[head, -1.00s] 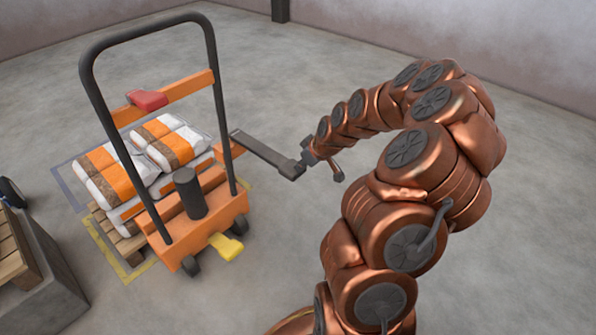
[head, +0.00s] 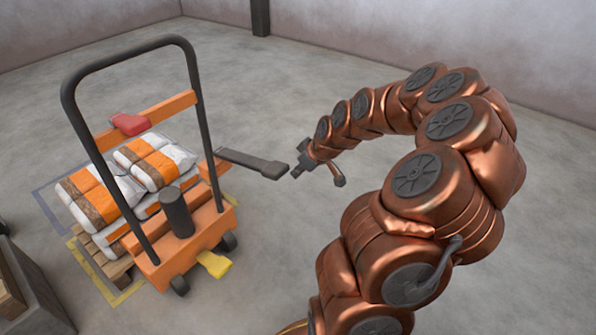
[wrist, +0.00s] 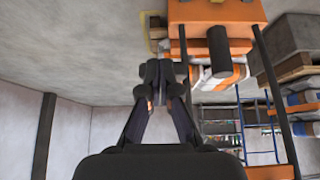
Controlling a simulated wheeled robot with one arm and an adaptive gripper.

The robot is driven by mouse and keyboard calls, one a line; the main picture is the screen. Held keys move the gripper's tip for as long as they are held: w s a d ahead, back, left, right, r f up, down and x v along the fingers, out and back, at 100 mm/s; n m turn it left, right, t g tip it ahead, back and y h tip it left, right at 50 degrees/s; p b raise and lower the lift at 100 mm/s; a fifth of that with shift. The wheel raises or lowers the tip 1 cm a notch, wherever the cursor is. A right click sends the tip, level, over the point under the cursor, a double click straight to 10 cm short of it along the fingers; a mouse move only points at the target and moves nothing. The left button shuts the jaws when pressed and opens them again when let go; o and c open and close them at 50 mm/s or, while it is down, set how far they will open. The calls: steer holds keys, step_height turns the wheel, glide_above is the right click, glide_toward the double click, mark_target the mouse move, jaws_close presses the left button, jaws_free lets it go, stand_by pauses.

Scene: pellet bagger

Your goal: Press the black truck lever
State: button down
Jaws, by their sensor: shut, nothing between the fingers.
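The black truck lever (head: 255,163) is a flat dark bar sticking out to the right from the orange pallet truck (head: 190,240). My gripper (head: 297,171) is shut and empty. In the head view its tip is just right of the lever's free end, with a small gap in the picture; I cannot tell the true distance. In the wrist view my shut fingers (wrist: 160,84) fill the middle, and I cannot make out the lever there. The truck (wrist: 215,12) shows at the upper right of that view, upside down.
The truck also has a red handle (head: 130,124) on its crossbar, a yellow pedal (head: 214,264) and a tall black push frame (head: 195,75). White and orange bags (head: 155,160) lie on a pallet behind. A grey block (head: 35,290) is at lower left. The floor behind my arm is open.

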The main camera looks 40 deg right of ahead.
stand_by(0.4)
steer(key=w+a+r+p, duration=0.1)
steer(key=w+r+p, duration=0.2)
steer(key=r+p, duration=0.7)
step_height(320, 180, up, 2)
steer(key=shift+r, duration=0.2)
glide_above(272, 166)
steer(key=s, duration=0.1)
step_height(272, 166, down, 9)
steer(key=shift+r+b, duration=0.2)
steer(key=shift+b, duration=0.1)
steer(key=shift+s+d+f, duration=0.1)
steer(key=shift+s+f, duration=0.1)
steer(key=shift+f, duration=0.4)
steer(key=shift+s+f, duration=0.15)
steer(key=shift+f, duration=0.45)
steer(key=shift+s+f, duration=0.15)
steer(key=shift+f, duration=0.55)
